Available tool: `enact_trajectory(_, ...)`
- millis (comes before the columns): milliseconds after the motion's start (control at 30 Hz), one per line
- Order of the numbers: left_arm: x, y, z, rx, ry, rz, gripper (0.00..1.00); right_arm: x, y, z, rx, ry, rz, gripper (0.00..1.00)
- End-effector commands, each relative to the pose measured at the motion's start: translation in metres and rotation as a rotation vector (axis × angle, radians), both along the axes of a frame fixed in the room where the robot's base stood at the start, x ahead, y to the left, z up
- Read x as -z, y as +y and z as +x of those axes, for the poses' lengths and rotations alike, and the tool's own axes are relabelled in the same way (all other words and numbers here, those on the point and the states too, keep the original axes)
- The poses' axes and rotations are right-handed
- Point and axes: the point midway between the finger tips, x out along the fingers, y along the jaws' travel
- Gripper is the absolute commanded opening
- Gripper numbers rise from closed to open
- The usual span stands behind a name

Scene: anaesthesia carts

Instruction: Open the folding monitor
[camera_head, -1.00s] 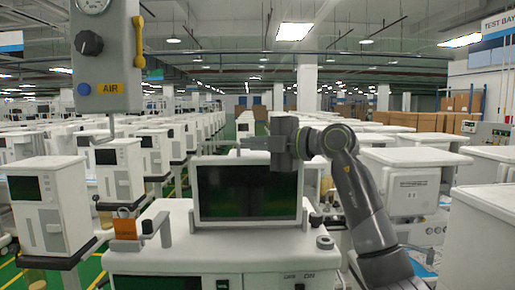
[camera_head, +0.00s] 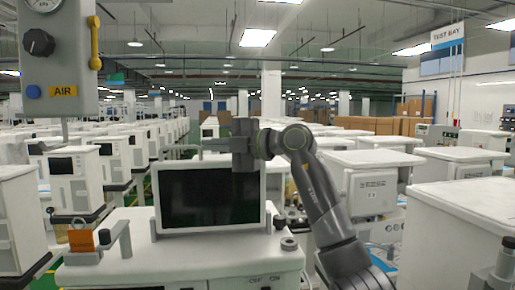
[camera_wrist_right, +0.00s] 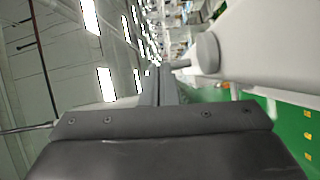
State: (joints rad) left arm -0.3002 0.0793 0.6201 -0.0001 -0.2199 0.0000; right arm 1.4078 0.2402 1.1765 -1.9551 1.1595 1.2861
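The folding monitor (camera_head: 208,198) stands nearly upright on top of the white cart (camera_head: 190,258) in the head view, its dark screen facing me. My right gripper (camera_head: 214,145) is at the monitor's top edge, right of its middle. Its fingers point left, and its dark body overlaps the upper right of the screen. Whether it touches the monitor is unclear. In the right wrist view, the fingers (camera_wrist_right: 163,88) look closed together, with nothing visible between them. A white panel with a round grey knob lies to their right. My left gripper is out of view.
A grey AIR gauge panel (camera_head: 57,60) hangs at upper left. An orange block (camera_head: 81,240) and a grey jointed handle (camera_head: 115,238) sit at the cart's left. Other white carts (camera_head: 370,185) crowd both sides. A large white box (camera_head: 455,225) stands at near right.

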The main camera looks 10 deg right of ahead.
Motion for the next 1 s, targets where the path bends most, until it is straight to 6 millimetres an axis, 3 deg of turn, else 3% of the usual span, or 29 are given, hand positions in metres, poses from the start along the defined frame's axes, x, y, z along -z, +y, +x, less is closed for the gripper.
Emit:
enact_trajectory(600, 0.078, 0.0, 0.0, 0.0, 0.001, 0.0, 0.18, 0.001, -0.109, -0.059, 0.008, -0.003, -0.002, 0.0)
enact_trajectory(800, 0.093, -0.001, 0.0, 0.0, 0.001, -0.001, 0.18, -0.004, -0.14, -0.076, 0.006, -0.001, -0.001, 0.0)
enact_trajectory(1000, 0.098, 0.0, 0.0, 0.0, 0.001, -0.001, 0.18, -0.007, -0.154, -0.084, 0.004, 0.001, 0.0, 0.0)
